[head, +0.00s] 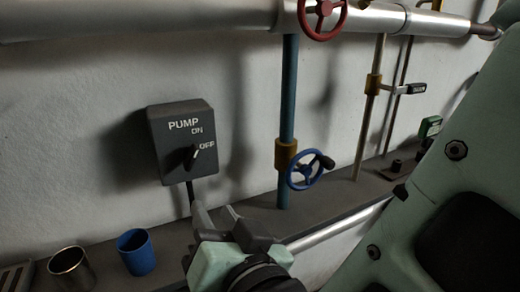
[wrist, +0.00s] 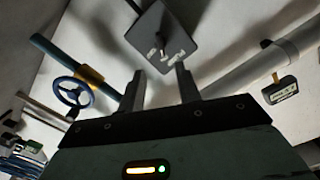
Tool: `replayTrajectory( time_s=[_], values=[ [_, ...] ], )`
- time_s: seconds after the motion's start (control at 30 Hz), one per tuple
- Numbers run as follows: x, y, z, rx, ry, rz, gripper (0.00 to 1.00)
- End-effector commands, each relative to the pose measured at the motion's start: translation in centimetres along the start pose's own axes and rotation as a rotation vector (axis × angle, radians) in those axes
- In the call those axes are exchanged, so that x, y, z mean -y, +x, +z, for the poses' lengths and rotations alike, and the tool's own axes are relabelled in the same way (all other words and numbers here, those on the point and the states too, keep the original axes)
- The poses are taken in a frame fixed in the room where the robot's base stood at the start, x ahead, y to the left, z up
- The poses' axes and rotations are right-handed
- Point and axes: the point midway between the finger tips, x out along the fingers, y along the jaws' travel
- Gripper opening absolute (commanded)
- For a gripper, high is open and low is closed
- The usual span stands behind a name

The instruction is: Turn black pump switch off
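The dark grey pump box (head: 165,143) is on the wall left of centre in the head view, lettered PUMP, ON and OFF. Its black switch knob (head: 189,160) has a pale mark slanting up and right, close to the OFF lettering. In the wrist view the box (wrist: 184,33) is at the top, with its knob (wrist: 155,43) facing the camera. My gripper (head: 217,212) is below and slightly right of the box in the head view. Its two fingers are apart with nothing between them, and the gripper (wrist: 158,76) points toward the box without touching it.
A blue pipe (head: 288,95) with a blue handwheel (head: 304,171) stands right of the box. A red handwheel (head: 323,13) is above on the large pipe (head: 170,12). A metal cup (head: 72,268) and a blue cup (head: 136,251) stand on the ledge at lower left.

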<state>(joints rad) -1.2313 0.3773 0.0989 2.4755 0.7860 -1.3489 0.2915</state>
Motion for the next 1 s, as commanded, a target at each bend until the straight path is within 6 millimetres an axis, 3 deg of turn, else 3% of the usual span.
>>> replayTrajectory(
  time_s=[0.13,0.27,0.8,1.0],
  values=[
    [0.3,0.1,-0.3,-0.041,0.002,-0.008,0.34],
    [0.4,1.4,-0.5,-0.043,0.002,-0.006,0.34],
    [0.5,12.4,-1.1,-0.042,0.001,-0.008,0.34],
    [0.5,15.6,-1.1,-0.041,0.002,-0.008,0.34]
  ],
)
